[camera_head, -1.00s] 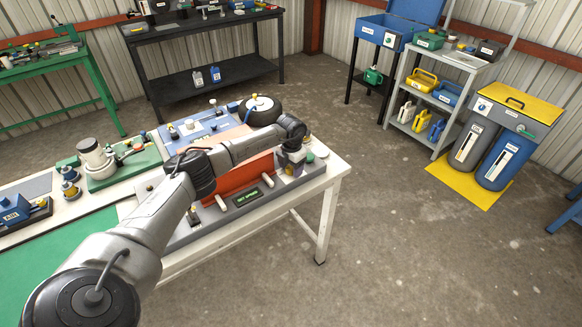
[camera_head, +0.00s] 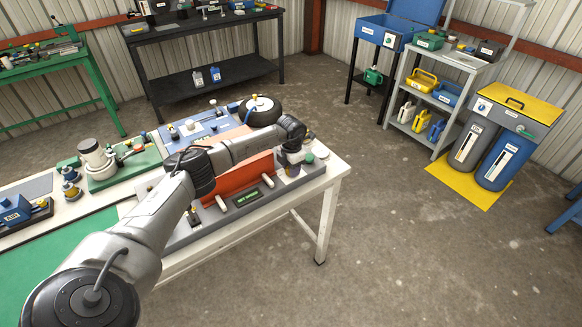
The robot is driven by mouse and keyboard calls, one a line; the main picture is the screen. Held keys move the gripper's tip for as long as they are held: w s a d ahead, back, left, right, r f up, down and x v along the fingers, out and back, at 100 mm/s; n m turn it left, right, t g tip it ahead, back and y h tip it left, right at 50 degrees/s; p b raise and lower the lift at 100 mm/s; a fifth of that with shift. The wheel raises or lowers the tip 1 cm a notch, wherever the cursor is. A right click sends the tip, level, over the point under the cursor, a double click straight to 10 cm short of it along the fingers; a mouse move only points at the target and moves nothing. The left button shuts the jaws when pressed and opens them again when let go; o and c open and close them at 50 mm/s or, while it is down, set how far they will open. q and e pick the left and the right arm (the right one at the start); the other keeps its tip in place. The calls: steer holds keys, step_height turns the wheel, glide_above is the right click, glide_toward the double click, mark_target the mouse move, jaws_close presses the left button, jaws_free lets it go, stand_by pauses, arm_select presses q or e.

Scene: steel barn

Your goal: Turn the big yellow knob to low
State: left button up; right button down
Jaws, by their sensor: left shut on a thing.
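My left gripper (camera_head: 292,161) points down at the right end of a grey machine base (camera_head: 185,236) on the white bench. It is shut on what appears to be the big yellow knob, which the fingers and wrist almost wholly hide. I cannot read the knob's setting or any marks around it. A small dark display with green text (camera_head: 247,198) sits on the front of the base; the text is too small to read surely. My right gripper is not in view.
An orange-red panel (camera_head: 240,179) stands upright on the base just left of the gripper.

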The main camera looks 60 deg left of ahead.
arm_select(q)
steer(key=m, duration=0.3)
steer(key=shift+r, duration=0.1)
steer(key=shift+d+m, duration=0.1)
steer(key=shift+m, duration=1.6)
steer(key=o, duration=0.9)
steer(key=shift+r+p, duration=1.3)
steer(key=shift+r, duration=5.55)
